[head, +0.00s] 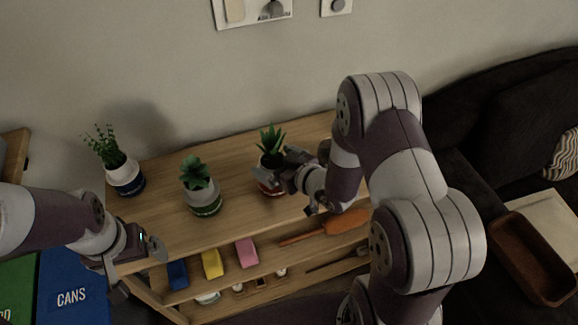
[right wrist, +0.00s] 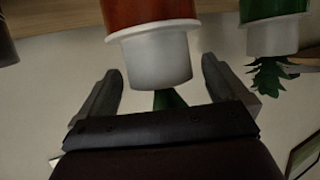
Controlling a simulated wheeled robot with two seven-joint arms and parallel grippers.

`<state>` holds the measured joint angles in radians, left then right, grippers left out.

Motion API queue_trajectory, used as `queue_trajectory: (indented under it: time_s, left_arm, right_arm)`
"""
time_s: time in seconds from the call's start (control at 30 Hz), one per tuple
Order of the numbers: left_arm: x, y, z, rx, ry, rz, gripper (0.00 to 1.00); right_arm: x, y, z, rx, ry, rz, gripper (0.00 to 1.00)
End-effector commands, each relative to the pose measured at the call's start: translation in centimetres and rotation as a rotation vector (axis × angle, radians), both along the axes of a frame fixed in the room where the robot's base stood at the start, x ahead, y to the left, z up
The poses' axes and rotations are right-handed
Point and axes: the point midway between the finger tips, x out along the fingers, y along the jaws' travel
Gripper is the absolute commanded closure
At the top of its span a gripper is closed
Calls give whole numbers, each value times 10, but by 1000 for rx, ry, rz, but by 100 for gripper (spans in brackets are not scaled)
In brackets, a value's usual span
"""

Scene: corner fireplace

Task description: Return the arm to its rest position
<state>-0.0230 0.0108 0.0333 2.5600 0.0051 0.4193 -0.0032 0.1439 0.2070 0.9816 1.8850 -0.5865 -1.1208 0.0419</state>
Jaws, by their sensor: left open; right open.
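My right gripper (head: 272,181) is open at the plant pot with the red lower band (head: 266,189), which stands on the wooden shelf top. In the right wrist view, the picture is upside down. There the red and white pot (right wrist: 158,58) shows between or just beyond the open fingers (right wrist: 160,80), with gaps on both sides. Its plant is mostly hidden behind the gripper body. My left gripper (head: 140,268) is open and empty at the front left corner of the shelf, near the blue bin.
A green-banded pot (head: 204,203) and a blue-banded pot (head: 126,180) stand left on the shelf top (head: 240,222). Lower boards hold blue, yellow and pink blocks (head: 246,252) and an orange object (head: 345,222). Bins (head: 72,285) are lower left; a dark sofa (head: 510,120) and brown tray (head: 530,258) are right.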

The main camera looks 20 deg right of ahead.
Motion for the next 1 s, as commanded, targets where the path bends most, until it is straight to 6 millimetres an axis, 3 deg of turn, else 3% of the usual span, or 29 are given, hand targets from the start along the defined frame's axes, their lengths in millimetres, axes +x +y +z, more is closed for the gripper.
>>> queue_trajectory:
  time_s: [0.4,0.67,0.73,0.83,0.9,1.0]
  left_arm:
    - [0,0,3,0,0,0,0]
    - [0,0,3,0,0,0,0]
    - [0,0,3,0,0,0,0]
    - [0,0,3,0,0,0,0]
    - [0,0,4,0,0,0,0]
    - [0,0,5,0,0,0,0]
  right_arm:
    - [-83,-39,39,0,-2,-6,0]
    - [-97,-43,44,0,-1,1,0]
    - [-100,-45,37,-14,35,-2,0]
    - [-117,-67,0,-93,244,-86,0]
    - [-135,-99,-18,-181,461,-214,0]
    - [-167,-124,-14,-259,777,-379,0]
